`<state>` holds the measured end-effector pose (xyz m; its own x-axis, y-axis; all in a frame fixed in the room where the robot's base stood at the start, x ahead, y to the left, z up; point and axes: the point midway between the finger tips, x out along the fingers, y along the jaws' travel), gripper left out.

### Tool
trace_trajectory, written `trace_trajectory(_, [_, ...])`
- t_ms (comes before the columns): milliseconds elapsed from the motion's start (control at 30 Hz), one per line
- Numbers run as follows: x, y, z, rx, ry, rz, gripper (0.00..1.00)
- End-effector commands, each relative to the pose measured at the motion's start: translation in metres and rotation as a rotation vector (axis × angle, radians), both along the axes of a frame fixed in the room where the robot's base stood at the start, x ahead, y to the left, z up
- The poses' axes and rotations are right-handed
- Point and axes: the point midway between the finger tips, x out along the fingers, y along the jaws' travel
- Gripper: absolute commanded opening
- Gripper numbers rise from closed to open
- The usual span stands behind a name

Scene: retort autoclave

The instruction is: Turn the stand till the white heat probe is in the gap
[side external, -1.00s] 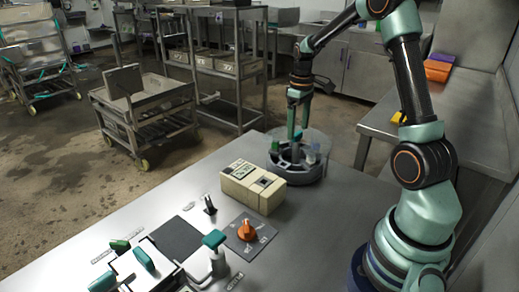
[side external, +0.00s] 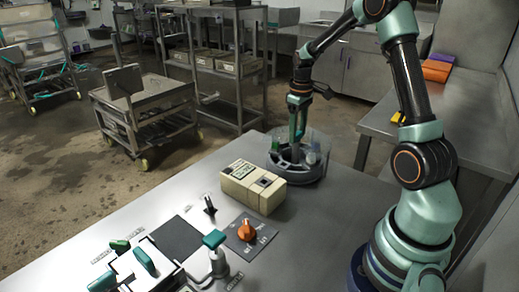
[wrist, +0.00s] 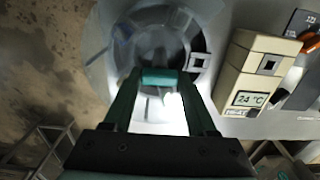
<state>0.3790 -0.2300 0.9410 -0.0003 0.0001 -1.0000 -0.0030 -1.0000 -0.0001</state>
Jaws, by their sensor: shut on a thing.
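The round grey stand (side external: 290,168) sits at the far corner of the metal table, with a clear shield around it. My gripper (side external: 297,136) points down over its middle. In the wrist view my gripper (wrist: 160,78) is shut on the stand's teal handle (wrist: 160,77). A green item (side external: 276,143) stands in the stand's left part and a pale, bluish-white item (side external: 312,156) in its right part. Glare and my fingers hide part of the stand in the wrist view. I cannot tell for sure which item is the white heat probe, or where the gap is.
A cream instrument box (side external: 252,187) stands close beside the stand; its display (wrist: 252,99) seems to read 24 °C. An orange knob (side external: 246,231), a teal-topped lever (side external: 214,240) and a dark square pad (side external: 176,237) are nearer the camera. A wheeled cart (side external: 143,105) stands on the floor.

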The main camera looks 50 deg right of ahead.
Motion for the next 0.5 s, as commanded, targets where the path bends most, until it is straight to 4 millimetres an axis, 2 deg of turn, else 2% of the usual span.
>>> trace_trajectory(500, [0.0009,-0.0001,0.0014,0.0,-0.001,-0.145,0.0])
